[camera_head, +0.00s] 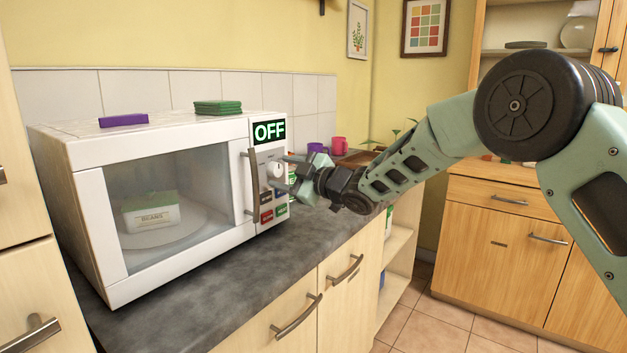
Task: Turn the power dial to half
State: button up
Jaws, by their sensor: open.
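The white microwave (90,225) stands on the dark counter with its door closed, and its display (269,130) reads OFF. The power dial (275,169) is a pale round knob on the panel to the right of the door handle. Several small coloured buttons sit below it. My gripper (290,172) is open at the front of the panel, close to the dial. I cannot tell whether a finger touches it. The gripper hides part of the panel's right side. A tub labelled BEANS (150,212) is inside, on the turntable, behind the door window.
A purple sponge (123,120) and a stack of green cloths or pads (218,107) lie on top of the microwave. Bare counter (225,285) runs in front of the microwave.

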jog(key=b+v, duration=0.2)
jog(key=v, duration=1.4)
jog(key=shift+s+d, duration=0.2)
jog(key=shift+f, duration=0.1)
